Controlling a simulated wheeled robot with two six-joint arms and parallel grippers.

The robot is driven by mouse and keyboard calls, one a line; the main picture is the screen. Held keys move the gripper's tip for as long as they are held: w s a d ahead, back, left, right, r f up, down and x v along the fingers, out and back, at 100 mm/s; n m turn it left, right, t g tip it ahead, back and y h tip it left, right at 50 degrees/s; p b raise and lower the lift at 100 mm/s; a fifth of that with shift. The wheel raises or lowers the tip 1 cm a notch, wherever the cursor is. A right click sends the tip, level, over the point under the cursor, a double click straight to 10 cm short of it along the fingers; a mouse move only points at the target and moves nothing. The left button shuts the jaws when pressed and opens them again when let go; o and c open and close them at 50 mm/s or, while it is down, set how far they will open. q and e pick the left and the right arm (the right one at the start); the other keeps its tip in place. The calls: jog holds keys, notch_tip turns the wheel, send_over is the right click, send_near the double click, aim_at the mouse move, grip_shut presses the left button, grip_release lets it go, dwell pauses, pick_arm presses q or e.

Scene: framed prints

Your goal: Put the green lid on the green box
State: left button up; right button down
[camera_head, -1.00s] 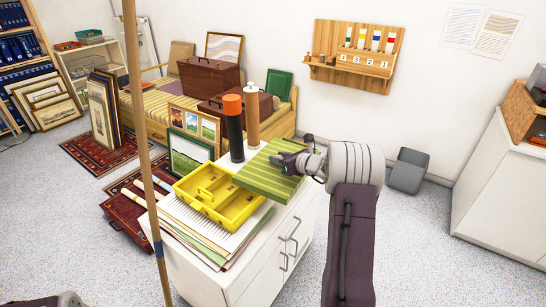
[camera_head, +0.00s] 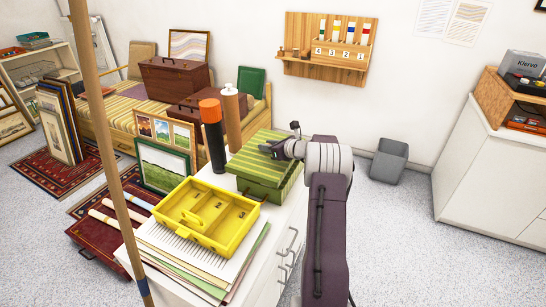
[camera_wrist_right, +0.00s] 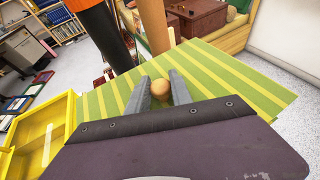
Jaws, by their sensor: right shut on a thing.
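The green lid (camera_head: 262,152), striped in two greens, lies over the green box (camera_head: 258,190) on the white cabinet. It looks roughly level and lined up with the box; whether it is fully seated I cannot tell. My right gripper (camera_head: 274,149) reaches in from the right over the lid. In the right wrist view its fingers (camera_wrist_right: 159,92) are shut on the lid's round wooden knob (camera_wrist_right: 160,88), with the striped lid (camera_wrist_right: 215,75) spread out beneath. The box is hidden under the lid there. My left gripper is not in view.
An open yellow compartment box (camera_head: 207,215) sits on papers just left of the green box. A black bottle with an orange cap (camera_head: 214,140) and a tan bottle (camera_head: 231,118) stand close behind. A wooden pole (camera_head: 103,150) crosses the left side.

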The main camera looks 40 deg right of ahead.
jog(key=d, duration=0.1)
jog(key=d+f, duration=0.1)
jog(key=shift+d+f, duration=0.25)
jog(key=shift+d, duration=0.05)
notch_tip(320, 180, down, 5)
jog(key=shift+f+b, duration=0.1)
jog(key=shift+b, duration=1.05)
jog(key=c, duration=1.1)
grip_release()
jog(key=shift+a, duration=0.1)
jog(key=shift+c, duration=0.2)
